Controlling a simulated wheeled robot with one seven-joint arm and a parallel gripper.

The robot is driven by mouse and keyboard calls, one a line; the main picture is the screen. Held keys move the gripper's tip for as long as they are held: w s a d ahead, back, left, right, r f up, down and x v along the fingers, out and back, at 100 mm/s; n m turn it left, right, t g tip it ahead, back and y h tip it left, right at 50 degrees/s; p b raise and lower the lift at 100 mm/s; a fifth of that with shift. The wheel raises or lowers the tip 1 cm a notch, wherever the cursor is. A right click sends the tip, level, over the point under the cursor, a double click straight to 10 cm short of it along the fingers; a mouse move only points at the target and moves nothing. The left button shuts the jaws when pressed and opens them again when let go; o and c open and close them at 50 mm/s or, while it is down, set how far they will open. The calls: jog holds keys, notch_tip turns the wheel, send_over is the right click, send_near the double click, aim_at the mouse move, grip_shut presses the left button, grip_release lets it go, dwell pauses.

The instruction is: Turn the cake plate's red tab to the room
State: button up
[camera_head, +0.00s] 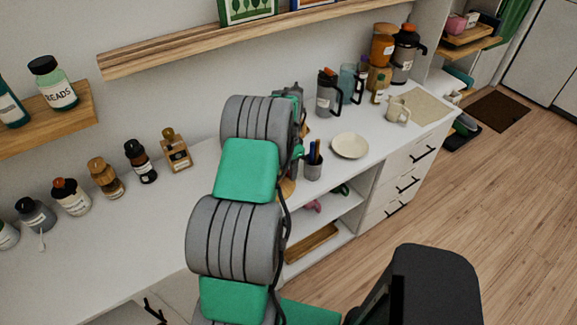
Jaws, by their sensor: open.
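A round cream plate (350,146) lies on the white counter right of my arm and may be the cake plate. No red tab shows on it. My grey and green arm rises through the middle of the view, left of the plate. My gripper's fingers cannot be made out; the arm hides that area.
A pen cup (313,168) stands left of the plate, close to my arm. A dark jug (328,94) and a mug (397,109) are behind and right. Several bottles line the left counter. A black chair (435,285) stands in front.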

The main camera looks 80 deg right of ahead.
jog(key=shift+c, duration=0.5)
grip_shut()
dwell(0.9)
